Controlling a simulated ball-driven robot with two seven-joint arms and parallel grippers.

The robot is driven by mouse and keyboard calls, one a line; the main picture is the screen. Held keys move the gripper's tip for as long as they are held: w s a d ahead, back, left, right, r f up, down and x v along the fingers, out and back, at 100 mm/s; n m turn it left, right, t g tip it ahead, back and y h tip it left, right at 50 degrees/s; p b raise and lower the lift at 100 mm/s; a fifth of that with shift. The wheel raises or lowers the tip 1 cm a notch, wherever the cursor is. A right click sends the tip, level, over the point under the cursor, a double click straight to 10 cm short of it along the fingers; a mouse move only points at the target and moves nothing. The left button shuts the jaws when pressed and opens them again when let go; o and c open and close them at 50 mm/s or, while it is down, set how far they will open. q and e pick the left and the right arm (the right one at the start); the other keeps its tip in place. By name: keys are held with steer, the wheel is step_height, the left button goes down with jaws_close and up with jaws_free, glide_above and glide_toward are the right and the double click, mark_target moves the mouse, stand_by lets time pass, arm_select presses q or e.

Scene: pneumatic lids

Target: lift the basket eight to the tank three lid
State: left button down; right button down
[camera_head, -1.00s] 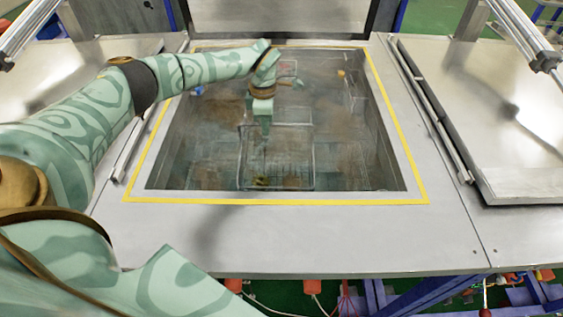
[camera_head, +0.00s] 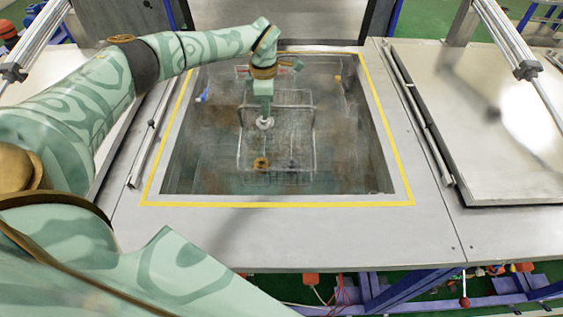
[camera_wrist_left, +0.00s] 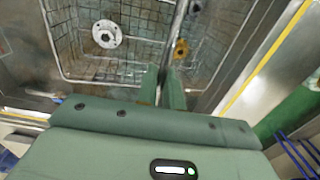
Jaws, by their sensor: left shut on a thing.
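The wire basket (camera_head: 314,140) is in the open tank (camera_head: 350,180), inside its yellow-bordered opening. It holds a white round flange (camera_head: 265,123) and an orange-brown ring-shaped part (camera_head: 260,163). The flange (camera_wrist_left: 107,34) and the orange-brown part (camera_wrist_left: 181,48) also show in the left wrist view, within the basket's wire mesh (camera_wrist_left: 60,45). My left gripper (camera_head: 264,112) reaches down over the basket and is shut on its metal bar. In the left wrist view the fingers (camera_wrist_left: 164,85) close around this bar (camera_wrist_left: 178,30). My right gripper is not in view.
The tank lid (camera_head: 490,120) lies flat to the right of the opening. A blue part (camera_head: 203,95) and another orange part (camera_head: 338,78) show near the tank's back corners. The steel surface in front (camera_head: 300,235) is clear. The tank's interior looks hazy.

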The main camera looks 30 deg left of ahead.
arm_select(q)
step_height(320, 180, up, 7)
steer(key=p, duration=0.5)
steer(key=shift+f, duration=0.2)
step_height(320, 180, up, 6)
steer(key=p, duration=0.6)
steer(key=shift+r, duration=0.25)
stand_by(3.2)
